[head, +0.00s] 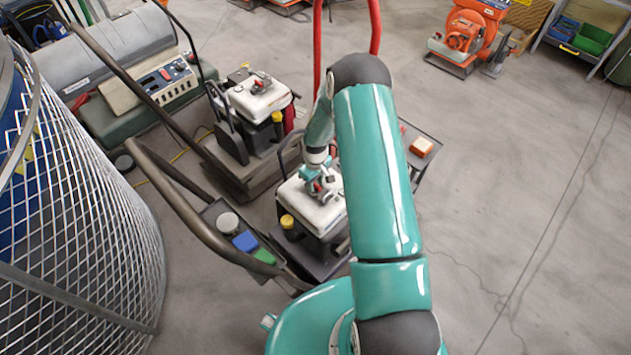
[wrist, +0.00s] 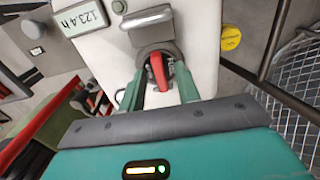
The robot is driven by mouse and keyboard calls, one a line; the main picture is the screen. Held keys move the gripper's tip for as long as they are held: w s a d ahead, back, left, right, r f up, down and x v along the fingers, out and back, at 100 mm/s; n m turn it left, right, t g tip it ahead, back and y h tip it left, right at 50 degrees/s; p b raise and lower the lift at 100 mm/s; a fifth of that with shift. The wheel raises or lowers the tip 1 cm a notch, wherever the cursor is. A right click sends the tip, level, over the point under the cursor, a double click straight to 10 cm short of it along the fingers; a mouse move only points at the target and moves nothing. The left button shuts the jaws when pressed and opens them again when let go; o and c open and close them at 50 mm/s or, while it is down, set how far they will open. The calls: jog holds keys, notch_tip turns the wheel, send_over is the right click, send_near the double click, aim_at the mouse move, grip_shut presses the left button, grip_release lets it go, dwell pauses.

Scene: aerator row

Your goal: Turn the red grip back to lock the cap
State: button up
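In the wrist view the red grip (wrist: 158,70) sits on a round dark grey cap (wrist: 147,54) on the white housing (wrist: 202,35). The grip points roughly along the line of my fingers, tilted slightly. My gripper (wrist: 161,75) has its two teal fingers spread, one on each side of the grip, with visible gaps. The fingertips reach the cap's edge; whether they touch it I cannot tell. In the head view my gripper (head: 318,188) is over the white top (head: 304,212) of the nearer machine, and hides most of the grip and cap.
A metal bracket (wrist: 147,20) stands just beyond the cap. A yellow knob (wrist: 230,38) and a dark handlebar (wrist: 276,40) are at the right. In the head view a similar machine (head: 258,98) stands behind, and a mesh cage (head: 85,210) at left.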

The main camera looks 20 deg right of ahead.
jog(key=shift+c, duration=0.4)
grip_shut()
jog(key=m, duration=0.4)
jog(key=shift+m, duration=0.3)
jog(key=m, duration=0.4)
jog(key=shift+m, duration=0.3)
jog(key=m, duration=0.8)
jog(key=shift+m, duration=0.3)
